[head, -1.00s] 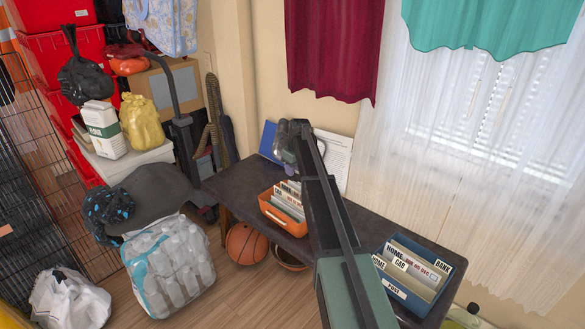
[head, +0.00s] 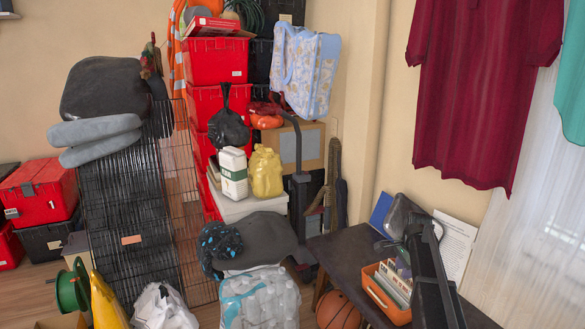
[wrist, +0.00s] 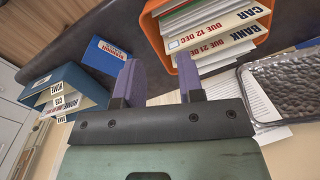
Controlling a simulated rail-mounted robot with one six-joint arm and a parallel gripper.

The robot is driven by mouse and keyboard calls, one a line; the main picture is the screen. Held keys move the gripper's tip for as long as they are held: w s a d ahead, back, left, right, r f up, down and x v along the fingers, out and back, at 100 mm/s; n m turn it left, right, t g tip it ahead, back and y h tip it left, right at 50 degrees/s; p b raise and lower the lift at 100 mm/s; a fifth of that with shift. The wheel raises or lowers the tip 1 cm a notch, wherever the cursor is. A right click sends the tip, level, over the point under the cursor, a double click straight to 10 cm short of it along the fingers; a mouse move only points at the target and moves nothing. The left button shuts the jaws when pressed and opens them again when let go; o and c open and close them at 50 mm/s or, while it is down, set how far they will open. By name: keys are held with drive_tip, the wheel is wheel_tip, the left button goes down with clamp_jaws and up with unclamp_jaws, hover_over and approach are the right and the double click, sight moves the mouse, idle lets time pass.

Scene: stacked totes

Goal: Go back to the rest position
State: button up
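My gripper (wrist: 158,82) shows in the wrist view with two purple fingers set apart and nothing between them. It is over the dark table (wrist: 92,28), with the orange file bin (wrist: 182,62) ahead to the right and the blue file bin (wrist: 62,78) to the left. In the head view my dark arm rises at the lower right, partly in front of the orange bin (head: 385,300) on the table (head: 345,250). The fingers are hard to make out there.
A hammered grey tray (wrist: 280,82) and white papers lie right of my gripper. A small blue box (wrist: 98,50) is near the left finger.

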drive_tip(key=s+a+n, duration=0.8)
drive_tip(key=s+a, duration=0.3)
drive_tip(key=s, duration=0.4)
drive_tip(key=s+a+n, duration=0.9)
drive_tip(key=s+a, duration=0.2)
drive_tip(key=s, duration=0.4)
wheel_tip(320, 180, up, 21)
drive_tip(key=w+d+p, duration=0.1)
drive_tip(key=p, duration=2)
drive_tip(key=shift+g, duration=0.4)
drive_tip(key=shift+d, duration=0.1)
